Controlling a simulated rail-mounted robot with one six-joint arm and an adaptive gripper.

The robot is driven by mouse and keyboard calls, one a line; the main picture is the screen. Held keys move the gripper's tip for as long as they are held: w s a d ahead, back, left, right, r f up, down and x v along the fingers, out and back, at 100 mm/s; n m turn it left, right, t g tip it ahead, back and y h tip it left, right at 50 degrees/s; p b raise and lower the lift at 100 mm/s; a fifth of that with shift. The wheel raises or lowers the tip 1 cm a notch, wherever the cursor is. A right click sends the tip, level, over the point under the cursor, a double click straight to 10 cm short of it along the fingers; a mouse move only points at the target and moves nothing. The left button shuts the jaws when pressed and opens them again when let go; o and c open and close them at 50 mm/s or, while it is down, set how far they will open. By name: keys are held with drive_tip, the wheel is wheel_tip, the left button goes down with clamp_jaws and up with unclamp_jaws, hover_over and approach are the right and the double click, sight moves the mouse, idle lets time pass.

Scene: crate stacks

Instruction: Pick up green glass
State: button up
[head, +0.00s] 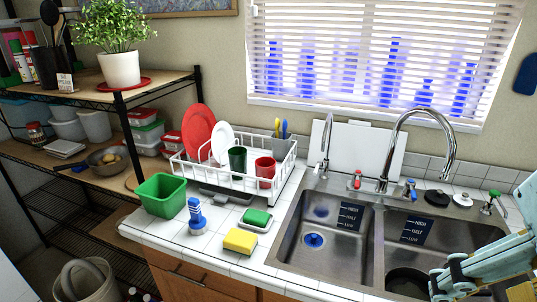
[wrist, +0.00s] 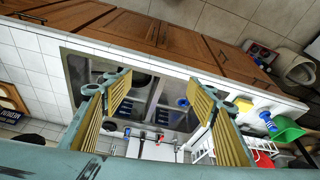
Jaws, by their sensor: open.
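The dark green glass (head: 238,159) stands in the white dish rack (head: 281,178) on the counter, left of the red cup (head: 265,170). The rack's wires cross its lower part. I cannot make the glass out in the wrist view. My gripper (head: 445,282) is at the lower right of the head view, over the right sink basin and well away from the glass. In the wrist view my gripper (wrist: 158,88) has its yellow-padded fingers spread wide, with nothing between them.
A red plate (head: 198,129) and a white plate (head: 222,142) stand in the rack. A green bin (head: 161,196), blue brush (head: 196,214), yellow sponge (head: 240,241) and green-topped sponge (head: 257,217) are in front. The tall faucet (head: 418,112) rises behind the sink.

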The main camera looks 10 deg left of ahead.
drive_tip(key=w+a+r+n+g+p, duration=0.1)
drive_tip(key=w+a+r+n+p, duration=0.2)
drive_tip(key=w, duration=0.6)
drive_tip(key=w+a+r+n+p, duration=0.1)
drive_tip(key=w+a+r+p, duration=0.1)
drive_tip(key=w+a+r, duration=0.5)
drive_tip(key=w+a+r+n+g+p, duration=0.1)
drive_tip(key=w+a+r+n+p, duration=0.15)
drive_tip(key=w, duration=0.85)
drive_tip(key=n+g+p, duration=0.2)
drive_tip(key=n+p, duration=0.8)
drive_tip(key=p, duration=0.2)
hover_over(238, 164)
drive_tip(key=w, duration=0.3)
wheel_tip(238, 164, down, 14)
drive_tip(key=shift+w+a+f, duration=0.1)
drive_tip(key=shift+a+f, duration=0.4)
drive_tip(key=shift+a, duration=0.05)
drive_tip(key=shift+f, duration=0.15)
wheel_tip(238, 164, down, 8)
drive_tip(key=shift+f, duration=0.15)
drive_tip(key=shift+f, duration=0.15)
